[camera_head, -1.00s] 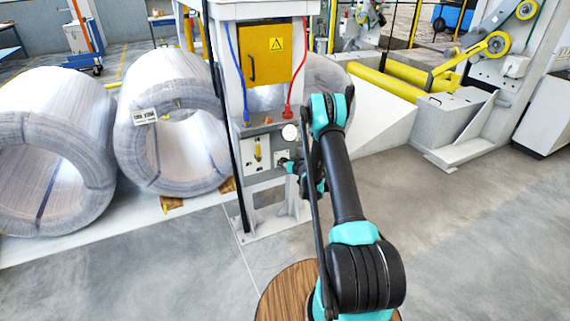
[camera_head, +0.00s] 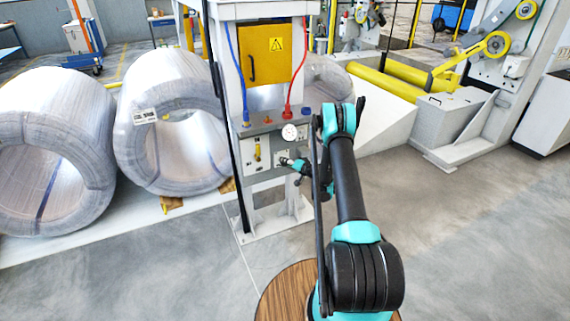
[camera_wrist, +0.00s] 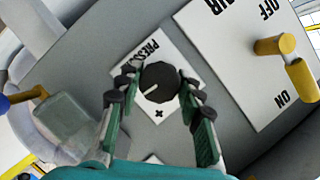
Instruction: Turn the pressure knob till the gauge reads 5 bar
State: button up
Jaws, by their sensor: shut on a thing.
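The black round pressure knob (camera_wrist: 161,76) sits on a white plate (camera_wrist: 135,65) with partly covered "PRESS" lettering and a plus mark, in the wrist view. A white pointer line shows on the knob's face, toward the lower left of the picture. My gripper (camera_wrist: 160,84) is shut on the knob, one finger on each side. In the head view my gripper (camera_head: 286,161) is at the right part of the machine's control panel. The round white gauge (camera_head: 289,132) stands above it on the panel; its needle is too small to read.
The yellow air lever (camera_wrist: 275,45) with ON and OFF marks is beside the knob; it also shows in the head view (camera_head: 257,153). A blue hose (camera_head: 238,75) and a red hose (camera_head: 296,70) run down to the panel. Large wrapped coils (camera_head: 140,85) stand at left.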

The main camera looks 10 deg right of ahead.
jog(key=m+t+y, duration=0.1)
jog(key=m+y, duration=0.1)
jog(key=m, duration=0.3)
jog(key=shift+d+f, duration=0.1)
jog(key=shift+m+y, duration=0.3)
dwell(0.5)
jog(key=o, duration=1.2)
jog(key=shift+c, duration=0.2)
